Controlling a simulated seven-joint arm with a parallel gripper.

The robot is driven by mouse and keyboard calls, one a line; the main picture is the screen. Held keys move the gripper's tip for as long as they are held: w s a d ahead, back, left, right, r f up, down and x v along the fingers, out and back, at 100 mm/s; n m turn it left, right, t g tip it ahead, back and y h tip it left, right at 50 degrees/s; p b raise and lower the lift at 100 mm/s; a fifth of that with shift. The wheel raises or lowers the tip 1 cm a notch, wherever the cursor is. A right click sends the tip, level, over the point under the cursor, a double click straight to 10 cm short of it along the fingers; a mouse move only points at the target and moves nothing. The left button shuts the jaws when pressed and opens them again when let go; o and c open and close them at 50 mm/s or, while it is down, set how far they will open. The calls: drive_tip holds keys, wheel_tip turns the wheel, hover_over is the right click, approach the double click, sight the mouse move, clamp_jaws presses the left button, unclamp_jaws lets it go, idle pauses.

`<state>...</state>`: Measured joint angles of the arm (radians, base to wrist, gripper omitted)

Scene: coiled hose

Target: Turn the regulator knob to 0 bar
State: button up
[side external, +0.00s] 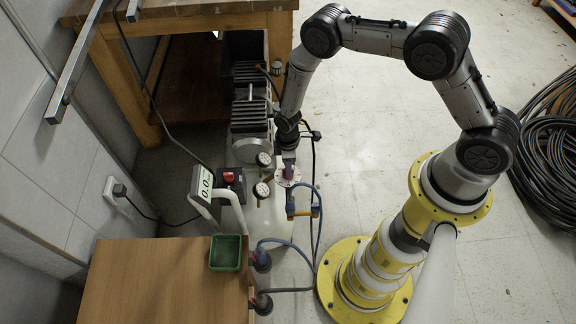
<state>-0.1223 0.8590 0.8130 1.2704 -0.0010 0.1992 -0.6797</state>
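My gripper (289,160) points down over the compressor's white tank (297,208), just right of two round gauges. It is small in the view, and its fingers cannot be made out clearly. A reddish fitting (287,172) shows right below it, at a pale round part on the tank; I cannot tell whether this is the regulator knob or whether the gripper touches it. The upper gauge (263,159) and lower gauge (261,190) have white faces, too small to read. A display (204,187) to the left reads 0.0. A red switch or knob (229,177) sits on a black box beside it.
A blue hose (318,215) runs from a blue-and-yellow fitting (291,207) to the wooden cabinet (165,283), which carries a green tray (226,253). A wooden bench (180,20) stands behind. Coiled black hose (552,140) lies on the floor at right.

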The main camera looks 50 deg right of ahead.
idle(0.3)
wheel_tip(320, 180, up, 14)
drive_tip(key=shift+f, duration=0.1)
idle(0.4)
